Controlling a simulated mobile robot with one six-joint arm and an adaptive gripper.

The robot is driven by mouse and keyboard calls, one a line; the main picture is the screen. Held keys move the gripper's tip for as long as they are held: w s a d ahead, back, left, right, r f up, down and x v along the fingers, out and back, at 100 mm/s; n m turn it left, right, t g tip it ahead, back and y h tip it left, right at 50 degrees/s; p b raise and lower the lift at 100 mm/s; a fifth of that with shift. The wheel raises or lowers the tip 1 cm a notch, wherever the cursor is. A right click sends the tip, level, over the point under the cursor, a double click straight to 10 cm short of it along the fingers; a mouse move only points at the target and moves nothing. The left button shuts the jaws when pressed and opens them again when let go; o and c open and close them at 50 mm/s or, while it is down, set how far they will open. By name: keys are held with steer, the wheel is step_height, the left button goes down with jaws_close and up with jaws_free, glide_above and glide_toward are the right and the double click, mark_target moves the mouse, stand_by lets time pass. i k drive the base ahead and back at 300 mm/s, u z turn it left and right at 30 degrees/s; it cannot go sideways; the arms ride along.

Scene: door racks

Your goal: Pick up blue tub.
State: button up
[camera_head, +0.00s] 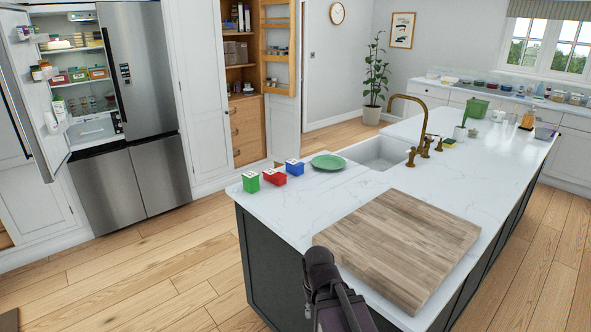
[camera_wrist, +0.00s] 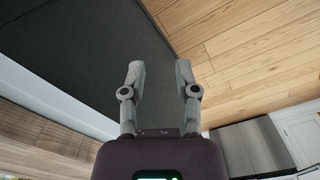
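My arm shows at the bottom of the head view, by the island's front edge, well apart from the tubs. My gripper (camera_wrist: 158,72) shows in the wrist view with its two fingers spread apart and nothing between them. The blue tub is not in the wrist view.
A green plate (camera_head: 328,162) lies right of the blue tub, close to the sink (camera_head: 380,152). A large wooden board (camera_head: 400,245) covers the worktop's near part. The fridge (camera_head: 140,75) stands open at left. The wooden floor (camera_head: 150,262) between fridge and island is clear.

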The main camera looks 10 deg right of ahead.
mark_target(294, 167)
steer(key=z, duration=0.25)
steer(key=k, duration=0.55)
steer(key=u, duration=1.6)
steer(key=i, duration=2)
